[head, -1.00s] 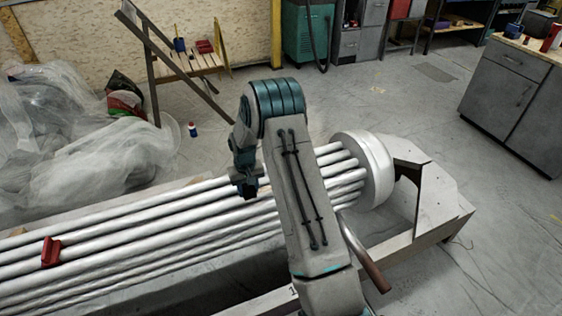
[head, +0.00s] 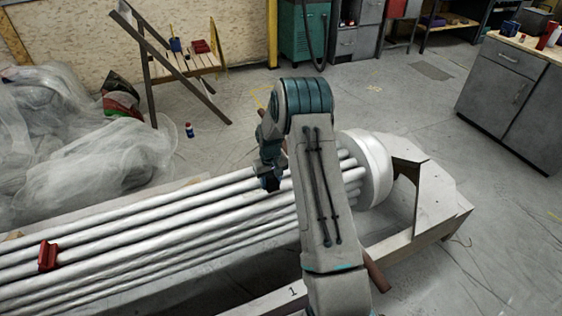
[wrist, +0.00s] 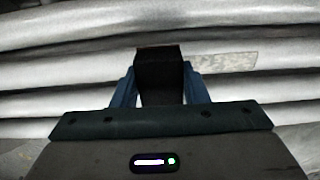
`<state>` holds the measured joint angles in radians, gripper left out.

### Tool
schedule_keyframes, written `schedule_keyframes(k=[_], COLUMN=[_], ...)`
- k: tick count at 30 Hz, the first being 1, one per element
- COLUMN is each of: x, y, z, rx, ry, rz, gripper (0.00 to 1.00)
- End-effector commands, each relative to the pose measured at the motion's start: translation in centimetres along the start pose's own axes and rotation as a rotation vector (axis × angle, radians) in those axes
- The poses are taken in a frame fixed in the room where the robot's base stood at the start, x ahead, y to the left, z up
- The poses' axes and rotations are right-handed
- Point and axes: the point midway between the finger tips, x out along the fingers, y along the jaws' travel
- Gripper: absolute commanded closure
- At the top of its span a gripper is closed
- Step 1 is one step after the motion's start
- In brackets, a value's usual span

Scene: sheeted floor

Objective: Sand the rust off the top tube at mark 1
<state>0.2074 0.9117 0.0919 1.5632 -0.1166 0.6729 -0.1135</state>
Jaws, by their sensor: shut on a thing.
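My gripper (head: 270,182) is over the bundle of pale tubes (head: 150,225), left of its round end collar. In the wrist view my gripper (wrist: 160,85) has its blue fingers closed on a dark block (wrist: 160,72), perhaps a sanding block. The block's far end overlaps a tube in that view; I cannot tell whether it touches. A flat grey-brown patch (wrist: 222,62) shows on a tube just right of the block. A number 1 (head: 291,292) is marked on the pale front beam. My arm hides part of the tubes.
A red clamp-like piece (head: 47,256) sits on the tubes at left. The white collar (head: 372,168) is at their right end. Crumpled clear sheeting (head: 80,160) lies at left.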

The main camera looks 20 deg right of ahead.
Motion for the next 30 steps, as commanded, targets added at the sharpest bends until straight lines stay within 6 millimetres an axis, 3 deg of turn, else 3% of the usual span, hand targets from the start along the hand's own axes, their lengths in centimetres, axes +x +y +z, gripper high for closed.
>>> schedule_keyframes(k=[10, 14, 30], x=[0.0, -2.6, -7.3], y=[2.3, 2.0, 1.7], z=[-0.1, -0.2, -0.2], rx=[-0.013, -0.016, -0.020], ry=[0.001, 0.004, 0.001], rz=[0.001, 0.002, 0.000], gripper=[0.85, 0.85, 0.85])
